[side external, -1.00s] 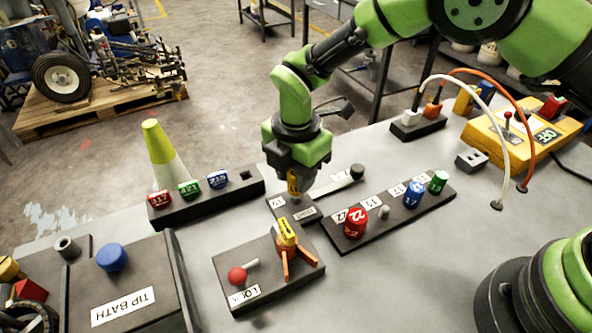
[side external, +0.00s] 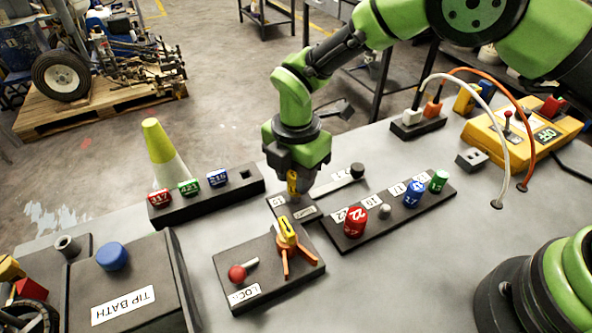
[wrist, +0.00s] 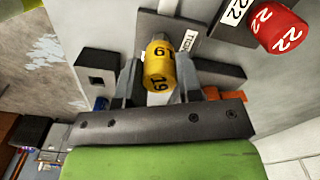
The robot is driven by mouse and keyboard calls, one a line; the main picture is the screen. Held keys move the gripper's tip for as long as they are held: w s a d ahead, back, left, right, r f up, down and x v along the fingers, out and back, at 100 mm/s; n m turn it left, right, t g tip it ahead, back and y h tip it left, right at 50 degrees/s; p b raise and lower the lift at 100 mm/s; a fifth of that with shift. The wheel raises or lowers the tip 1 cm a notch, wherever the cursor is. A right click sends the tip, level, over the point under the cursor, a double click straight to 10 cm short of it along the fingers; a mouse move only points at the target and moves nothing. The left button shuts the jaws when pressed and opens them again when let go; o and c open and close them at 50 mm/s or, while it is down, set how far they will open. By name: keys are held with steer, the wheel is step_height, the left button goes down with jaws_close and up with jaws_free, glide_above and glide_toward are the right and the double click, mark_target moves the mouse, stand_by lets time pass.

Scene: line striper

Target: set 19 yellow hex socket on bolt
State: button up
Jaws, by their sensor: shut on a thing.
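The yellow 19 socket (wrist: 158,66) is held between the two fingers of my gripper (wrist: 165,85). In the side view the yellow socket (side external: 292,183) is upright under my gripper (side external: 293,172), over the dark plate with a small label (side external: 306,214). The socket's lower end is close to that plate; I cannot tell whether it touches.
A rack with red, blue and green sockets (side external: 356,222) and a bare peg (side external: 384,211) stands at right. A block with 317, 421 and 215 pieces (side external: 188,187) stands at left. An orange-handled lock fixture (side external: 283,242) is in front.

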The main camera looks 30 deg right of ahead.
steer(key=shift+f, duration=1.05)
stand_by(0.7)
steer(key=o, duration=1.3)
steer(key=shift+r, duration=3.45)
